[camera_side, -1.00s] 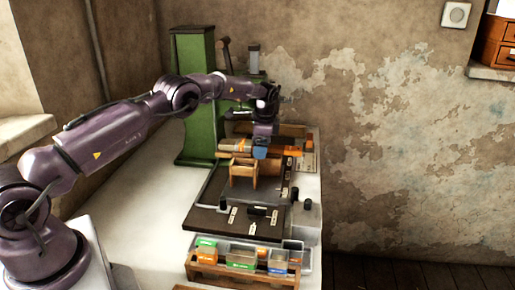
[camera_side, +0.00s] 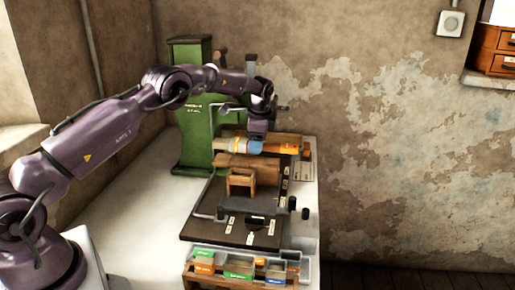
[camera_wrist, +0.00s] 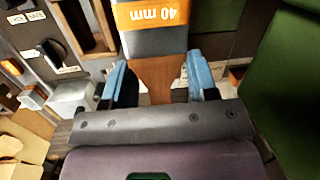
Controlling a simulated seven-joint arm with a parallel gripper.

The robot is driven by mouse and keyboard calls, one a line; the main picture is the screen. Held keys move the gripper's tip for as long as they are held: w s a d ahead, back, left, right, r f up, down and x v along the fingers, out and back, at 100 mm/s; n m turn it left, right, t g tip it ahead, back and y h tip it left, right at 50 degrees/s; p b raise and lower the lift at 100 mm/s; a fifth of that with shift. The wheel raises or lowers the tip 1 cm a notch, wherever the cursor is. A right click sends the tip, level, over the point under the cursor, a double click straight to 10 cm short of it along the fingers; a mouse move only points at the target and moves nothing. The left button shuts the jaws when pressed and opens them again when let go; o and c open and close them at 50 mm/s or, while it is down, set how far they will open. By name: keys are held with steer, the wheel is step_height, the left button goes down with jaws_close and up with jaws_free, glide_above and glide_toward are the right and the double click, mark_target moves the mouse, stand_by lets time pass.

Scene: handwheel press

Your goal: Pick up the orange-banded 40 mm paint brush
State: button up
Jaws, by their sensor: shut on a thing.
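The paint brush shows in the wrist view with an orange band marked 40 mm (camera_wrist: 152,15), a grey part below it and a brown handle running between my fingers. My gripper (camera_wrist: 158,82) has blue fingertips on both sides of that handle and is shut on it. In the side view my gripper (camera_side: 257,147) points down over the wooden rack, with a pale, orange-striped part of the brush (camera_side: 236,145) to its left. The fingers hide the middle of the brush. I cannot tell how far it is clear of the rack.
A green press (camera_side: 190,105) stands behind on the left. A brown wooden rack (camera_side: 240,178) lies below my gripper, with a dark board (camera_side: 205,226) in front. A bin rack (camera_side: 195,280) with coloured labels stands at the front. An orange piece (camera_side: 290,149) shows to the right.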

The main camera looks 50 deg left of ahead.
steer(key=s+d+r, duration=0.4)
steer(key=s+r, duration=0.8)
steer(key=r, duration=0.1)
steer(key=s+d+r, duration=0.1)
steer(key=s+d, duration=0.1)
steer(key=d, duration=0.7)
steer(key=s+d, duration=0.3)
steer(key=d, duration=0.6)
steer(key=s+d, duration=1.2)
steer(key=d, duration=0.1)
steer(key=f, duration=2.1)
steer(key=shift+s+a, duration=0.1)
steer(key=shift+s, duration=0.3)
steer(key=shift+f, duration=1.75)
